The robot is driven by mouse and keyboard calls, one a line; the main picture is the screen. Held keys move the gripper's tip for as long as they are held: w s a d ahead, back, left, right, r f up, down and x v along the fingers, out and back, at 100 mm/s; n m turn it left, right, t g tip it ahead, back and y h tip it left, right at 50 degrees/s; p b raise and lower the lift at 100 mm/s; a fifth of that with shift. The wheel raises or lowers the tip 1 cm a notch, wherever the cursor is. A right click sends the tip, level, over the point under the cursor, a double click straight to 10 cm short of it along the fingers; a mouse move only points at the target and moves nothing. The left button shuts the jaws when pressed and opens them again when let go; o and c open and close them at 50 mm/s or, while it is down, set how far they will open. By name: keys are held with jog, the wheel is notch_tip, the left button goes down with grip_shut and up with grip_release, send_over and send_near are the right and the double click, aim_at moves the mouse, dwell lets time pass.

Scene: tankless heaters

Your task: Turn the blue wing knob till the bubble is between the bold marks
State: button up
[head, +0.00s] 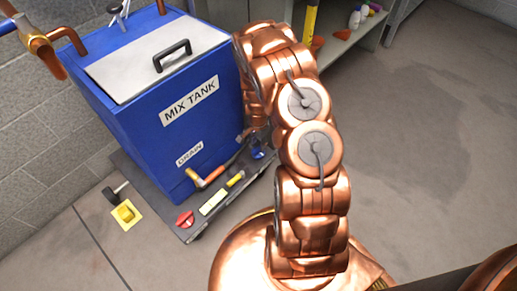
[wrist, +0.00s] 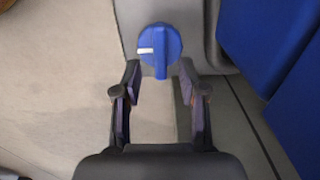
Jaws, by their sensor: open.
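The blue wing knob (wrist: 160,46) shows in the wrist view, just beyond my fingertips, on a grey surface. Its wing runs up and down in the picture, and a white mark is on its left side. My gripper (wrist: 160,82) is open and empty, its two fingers apart below the knob and not around it. In the head view the blue knob (head: 259,154) is partly hidden by my arm, at the right edge of the dark cart. A small yellow vial-like piece (head: 236,179) lies on the cart; its bubble and marks are too small to make out.
The blue mix tank (head: 150,125) stands on the dark cart (head: 150,185). An orange-handled drain pipe (head: 209,180), a pale plate (head: 213,202) and a red knob (head: 185,219) are near the knob. A shelf (head: 345,45) is behind; the floor at right is clear.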

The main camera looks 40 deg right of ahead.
aim_at(258, 149)
jog(key=shift+f+b, duration=0.35)
jog(key=shift+f, duration=1.6)
grip_shut()
